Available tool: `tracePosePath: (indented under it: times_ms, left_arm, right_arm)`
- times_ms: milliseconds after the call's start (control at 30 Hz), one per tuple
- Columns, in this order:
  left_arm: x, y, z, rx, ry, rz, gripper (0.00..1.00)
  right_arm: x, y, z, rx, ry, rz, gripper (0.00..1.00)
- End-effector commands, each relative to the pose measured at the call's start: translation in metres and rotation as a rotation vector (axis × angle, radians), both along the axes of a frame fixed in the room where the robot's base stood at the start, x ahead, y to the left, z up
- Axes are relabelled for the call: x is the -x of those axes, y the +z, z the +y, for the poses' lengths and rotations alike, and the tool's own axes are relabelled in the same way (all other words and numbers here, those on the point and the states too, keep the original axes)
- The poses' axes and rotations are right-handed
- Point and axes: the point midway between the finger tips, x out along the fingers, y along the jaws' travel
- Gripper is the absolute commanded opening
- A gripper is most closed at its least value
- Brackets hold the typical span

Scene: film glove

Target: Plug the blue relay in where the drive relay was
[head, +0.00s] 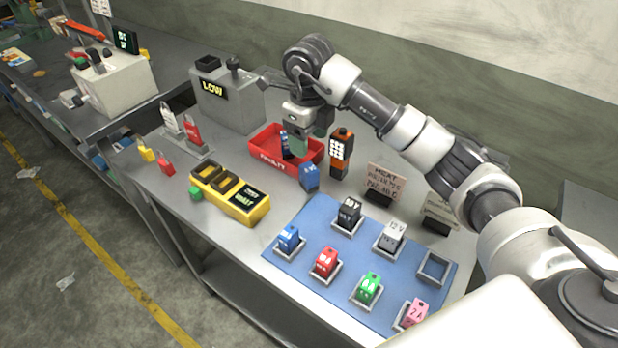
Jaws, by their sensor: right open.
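A blue relay (309,177) stands on the table between the red tray and the blue mat. The blue mat (322,219) carries several square sockets. One socket (433,268) at its right is empty. The others hold a second blue block (289,239) and red (325,262), green (369,288), pink (415,313), black (349,213) and white (391,237) ones. My right gripper (300,143) is open, pointing down over the red tray (262,158) marked FAULTY. A dark item inside the tray is partly hidden by the gripper. My left gripper is not in view.
An orange and black device (340,152) stands right of the tray. Cardboard signs (386,182) stand behind the mat.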

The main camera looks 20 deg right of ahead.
Motion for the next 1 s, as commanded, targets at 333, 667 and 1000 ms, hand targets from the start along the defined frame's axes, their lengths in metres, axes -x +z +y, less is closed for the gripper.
tracePosePath:
  times_ms: [333,667,1000]
  left_arm:
    - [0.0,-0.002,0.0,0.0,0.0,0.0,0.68]
    - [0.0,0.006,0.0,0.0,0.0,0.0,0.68]
    - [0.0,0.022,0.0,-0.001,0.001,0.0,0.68]
  right_arm:
    - [0.001,-0.006,0.0,-0.001,-0.372,0.002,0.64]
    - [0.001,-0.051,-0.001,-0.001,-0.382,0.005,0.64]
    - [0.003,-0.086,-0.002,-0.001,-0.381,0.007,0.64]
